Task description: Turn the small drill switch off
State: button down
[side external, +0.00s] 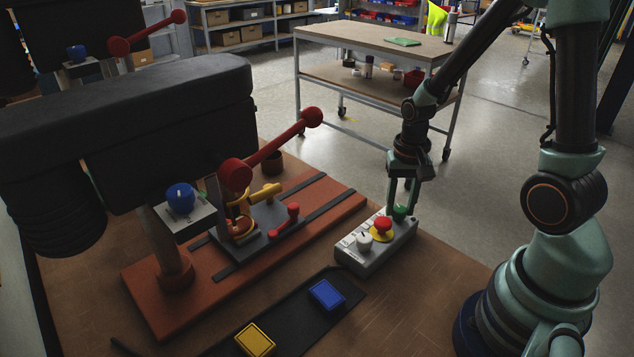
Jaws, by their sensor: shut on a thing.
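A grey control box (376,250) stands on the brown bench, to the right of the drill press. On its top are a white knob (364,242), a red mushroom button (382,224) on a yellow ring, and a green button (400,212) at the far end. My gripper (402,210) points down over the far end, its fingers around the green button and shut on it. A blue knob (181,197) sits on a grey plate on the drill press (120,120). Which control is the drill switch cannot be told from this view.
Red-handled levers (270,148) stick out from the press. A clamp vise (255,225) sits on the orange base (310,205). A black mat with a blue block (326,294) and a yellow block (255,339) lies in front.

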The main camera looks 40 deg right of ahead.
aim_at(400, 208)
dwell(0.4)
jog(key=c, duration=0.7)
grip_release()
jog(key=shift+c, duration=0.2)
notch_tip(400, 208, up, 12)
jog(key=shift+r, duration=0.1)
jog(key=a+r+n+t, duration=0.5)
jog(key=a+r+n, duration=0.2)
jog(key=a+n, duration=0.2)
jog(key=shift+s+a+r+t, duration=0.25)
jog(key=shift+s+t, duration=0.05)
jog(key=shift+s, duration=0.15)
